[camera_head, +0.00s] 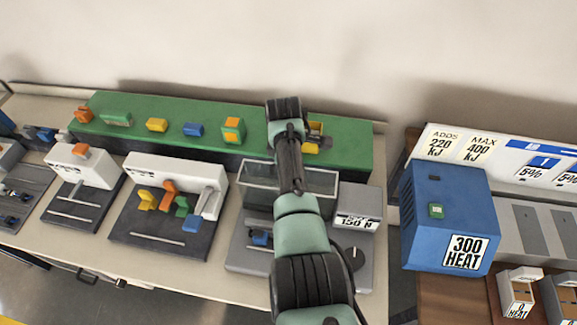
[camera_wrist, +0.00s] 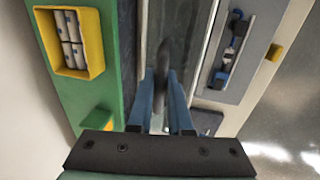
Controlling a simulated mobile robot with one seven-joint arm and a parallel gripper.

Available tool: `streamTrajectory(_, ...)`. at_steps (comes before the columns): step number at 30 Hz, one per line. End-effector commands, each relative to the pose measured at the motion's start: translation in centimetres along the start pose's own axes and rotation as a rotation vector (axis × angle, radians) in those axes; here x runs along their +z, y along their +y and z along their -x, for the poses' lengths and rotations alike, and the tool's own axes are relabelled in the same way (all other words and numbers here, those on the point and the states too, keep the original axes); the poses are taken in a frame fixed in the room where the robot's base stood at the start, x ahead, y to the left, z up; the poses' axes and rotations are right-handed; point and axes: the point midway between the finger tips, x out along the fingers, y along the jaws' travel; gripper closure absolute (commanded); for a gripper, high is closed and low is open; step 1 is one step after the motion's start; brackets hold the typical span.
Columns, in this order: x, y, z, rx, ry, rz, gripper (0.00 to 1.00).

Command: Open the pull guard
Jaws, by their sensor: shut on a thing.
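The pull guard (camera_head: 258,176) is a clear, grey-framed cover on the grey press station, behind its front deck. My arm crosses in front of its middle and hides part of it. In the wrist view the guard (camera_wrist: 188,45) runs up the middle of the picture. My gripper (camera_wrist: 162,82) has its two blue fingers close together around a dark, upright handle (camera_wrist: 163,56) at the guard. In the head view my arm hides the fingers and handle. I cannot tell from these frames how far the guard is open.
A green shelf (camera_head: 145,120) with coloured parts runs behind the stations. A yellow bin (camera_wrist: 92,40) with pale packs sits on it close to my gripper. A station marked 150 N (camera_head: 357,220) and a blue heater box (camera_head: 445,205) stand at right. White stations (camera_head: 150,175) stand at left.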

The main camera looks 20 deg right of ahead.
Motion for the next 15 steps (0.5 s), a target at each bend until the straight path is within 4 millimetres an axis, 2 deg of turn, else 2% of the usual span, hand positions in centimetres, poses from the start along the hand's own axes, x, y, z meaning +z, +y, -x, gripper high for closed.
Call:
streamTrajectory(12,-0.05,0.12,0.07,0.004,0.001,0.001,1.0)
streamTrajectory(13,-0.05,0.12,0.07,0.004,0.001,0.001,0.77)
streamTrajectory(15,-0.05,0.12,0.07,0.004,0.001,0.001,0.7)
